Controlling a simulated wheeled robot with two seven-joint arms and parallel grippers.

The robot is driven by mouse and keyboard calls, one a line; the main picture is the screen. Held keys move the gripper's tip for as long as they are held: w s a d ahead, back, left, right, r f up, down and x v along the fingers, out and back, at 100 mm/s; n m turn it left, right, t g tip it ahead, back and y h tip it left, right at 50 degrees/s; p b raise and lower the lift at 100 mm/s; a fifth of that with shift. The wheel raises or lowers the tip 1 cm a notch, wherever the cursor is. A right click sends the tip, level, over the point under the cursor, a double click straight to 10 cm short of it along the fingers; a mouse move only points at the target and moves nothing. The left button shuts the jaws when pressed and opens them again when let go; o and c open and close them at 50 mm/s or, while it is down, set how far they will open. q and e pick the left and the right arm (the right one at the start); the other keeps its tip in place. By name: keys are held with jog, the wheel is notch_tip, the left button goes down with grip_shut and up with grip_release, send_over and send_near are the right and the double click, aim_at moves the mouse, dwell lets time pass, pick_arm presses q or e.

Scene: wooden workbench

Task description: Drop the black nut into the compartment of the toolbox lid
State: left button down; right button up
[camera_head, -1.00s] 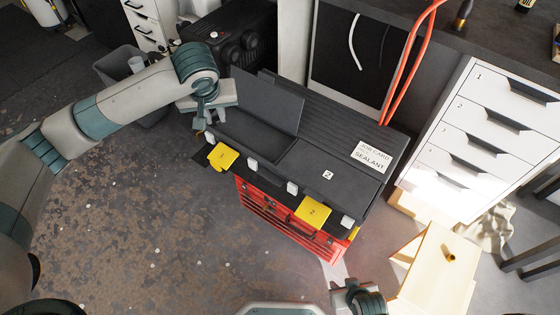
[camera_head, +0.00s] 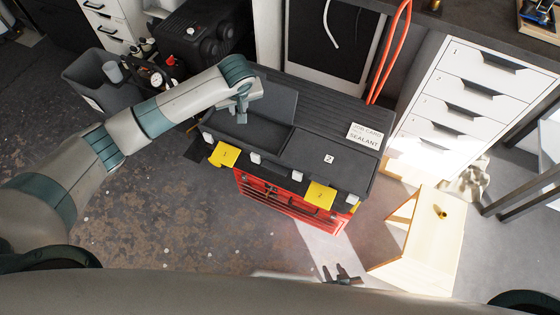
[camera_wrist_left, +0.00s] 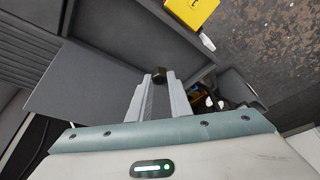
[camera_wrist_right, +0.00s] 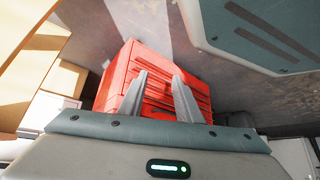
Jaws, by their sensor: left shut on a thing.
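The toolbox has a red body (camera_head: 290,200) and a dark grey lid top (camera_head: 325,160); its body also shows in the right wrist view (camera_wrist_right: 125,70). The left lid compartment (camera_head: 225,128) stands open with its flap (camera_head: 272,105) raised. My left gripper (camera_head: 242,117) is over this open compartment, in front of the flap. In the left wrist view it is shut on the small black nut (camera_wrist_left: 159,74), held at the fingertips. My right gripper (camera_head: 343,274) is low in front of the toolbox. In the right wrist view its fingers (camera_wrist_right: 159,80) are apart and empty.
Yellow latches (camera_head: 320,195) line the lid's front edge. A label card (camera_head: 364,136) lies on the right of the lid. A white drawer cabinet (camera_head: 470,95) and a wooden stool (camera_head: 425,245) with a brass piece (camera_head: 440,212) stand at right. A grey bin (camera_head: 100,85) is at left.

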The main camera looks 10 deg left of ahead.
aim_at(242, 131)
jog(key=shift+f, duration=0.1)
